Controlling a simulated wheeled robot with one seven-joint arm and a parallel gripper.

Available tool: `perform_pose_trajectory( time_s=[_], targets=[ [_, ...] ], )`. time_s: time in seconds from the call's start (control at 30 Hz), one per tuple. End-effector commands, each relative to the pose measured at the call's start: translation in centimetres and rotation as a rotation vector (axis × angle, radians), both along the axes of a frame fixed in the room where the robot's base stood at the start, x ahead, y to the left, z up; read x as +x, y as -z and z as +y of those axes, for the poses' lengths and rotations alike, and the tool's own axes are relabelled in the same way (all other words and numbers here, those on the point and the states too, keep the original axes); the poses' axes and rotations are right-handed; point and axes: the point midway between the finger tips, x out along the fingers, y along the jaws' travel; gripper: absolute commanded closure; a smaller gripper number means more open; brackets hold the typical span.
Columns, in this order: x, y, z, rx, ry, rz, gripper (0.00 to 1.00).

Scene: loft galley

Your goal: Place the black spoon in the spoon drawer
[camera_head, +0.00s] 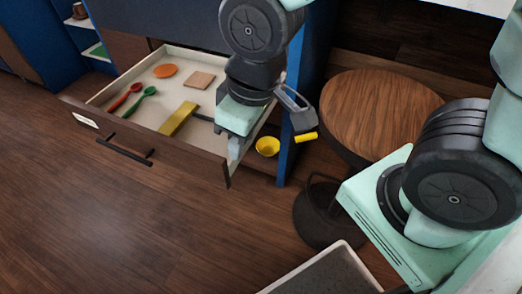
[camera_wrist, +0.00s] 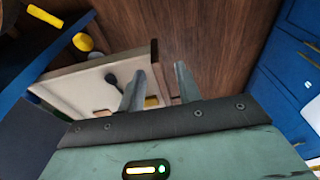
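The open drawer (camera_head: 147,125) has a dark wood front with a white label and a black handle. In the head view, a thin dark piece, apparently the black spoon (camera_head: 204,118), lies in it beside the yellow block; the rest is hidden behind my gripper. In the wrist view the black spoon (camera_wrist: 111,79) shows its round end inside the drawer, left of my left finger, which hides part of its handle. My gripper (camera_head: 234,152) is over the drawer's right side. Its fingers (camera_wrist: 160,75) are apart with nothing between them.
The drawer also holds a red spoon (camera_head: 125,97), a green spoon (camera_head: 140,101), an orange disc (camera_head: 165,71), a pinkish square (camera_head: 199,80) and a yellow block (camera_head: 178,118). A yellow cup (camera_head: 267,146) is right of the drawer. A round wooden stool (camera_head: 375,105) stands farther right. Floor in front is clear.

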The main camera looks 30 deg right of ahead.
Motion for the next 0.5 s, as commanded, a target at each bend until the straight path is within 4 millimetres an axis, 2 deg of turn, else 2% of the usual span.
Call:
perform_pose_trajectory(
  time_s=[0.03,0.1,0.2,0.3,0.5],
  targets=[
    [-1.7,-0.8,0.2,-0.016,-0.014,0.030,0.66],
    [-3.8,-1.5,0.2,-0.039,-0.026,0.075,0.66],
    [-5.7,-2.2,0.2,-0.062,-0.038,0.119,0.66],
    [-6.5,-2.4,0.1,-0.072,-0.045,0.137,0.66],
    [-6.6,-2.4,0.1,-0.074,-0.044,0.142,0.66]
  ],
)
